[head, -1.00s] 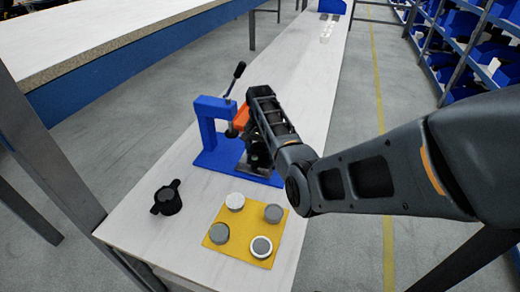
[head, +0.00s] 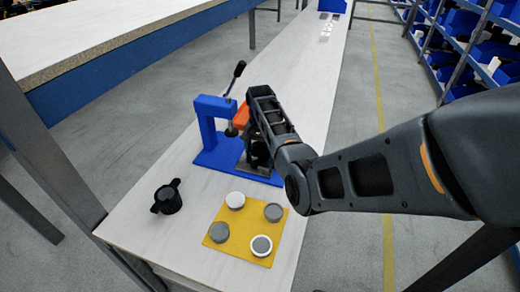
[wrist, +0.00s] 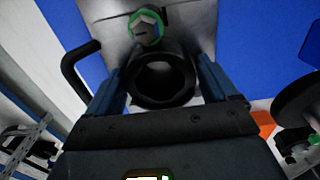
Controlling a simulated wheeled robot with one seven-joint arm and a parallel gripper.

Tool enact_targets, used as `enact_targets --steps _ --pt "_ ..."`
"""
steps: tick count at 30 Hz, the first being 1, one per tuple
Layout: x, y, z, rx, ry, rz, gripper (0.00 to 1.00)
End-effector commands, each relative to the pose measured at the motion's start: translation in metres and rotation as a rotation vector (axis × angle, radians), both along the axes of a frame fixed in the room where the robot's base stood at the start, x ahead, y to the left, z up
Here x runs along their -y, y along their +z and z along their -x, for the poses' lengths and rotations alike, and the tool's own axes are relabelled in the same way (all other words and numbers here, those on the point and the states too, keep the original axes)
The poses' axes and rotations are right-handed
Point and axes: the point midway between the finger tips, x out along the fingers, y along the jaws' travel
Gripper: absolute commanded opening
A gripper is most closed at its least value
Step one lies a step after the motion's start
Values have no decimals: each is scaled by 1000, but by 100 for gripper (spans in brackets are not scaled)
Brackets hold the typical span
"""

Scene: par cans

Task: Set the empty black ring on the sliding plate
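The black ring (wrist: 163,82) is round with an open, empty middle. In the wrist view it sits between the two blue fingers of my gripper (wrist: 160,82), which appear to press on its sides. I cannot tell whether the ring touches the plate. In the head view my gripper (head: 258,158) is low at the right of the press (head: 207,122), and my arm hides most of the ring and plate.
A black part with side lugs (head: 167,198) stands at the table's left front. A yellow mat (head: 240,229) holds several round grey and white pieces. An orange part (head: 240,116) and a black-knobbed lever (head: 236,76) are on the press. The bench (head: 300,120) behind is mostly clear.

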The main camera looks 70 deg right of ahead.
Motion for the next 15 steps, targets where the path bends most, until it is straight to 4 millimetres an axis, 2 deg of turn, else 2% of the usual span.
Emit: enact_targets --steps 9,14,15 --pt "0 0 0 0 0 0 86" --pt "0 0 0 0 0 0 100" --pt "0 0 0 0 0 0 100"
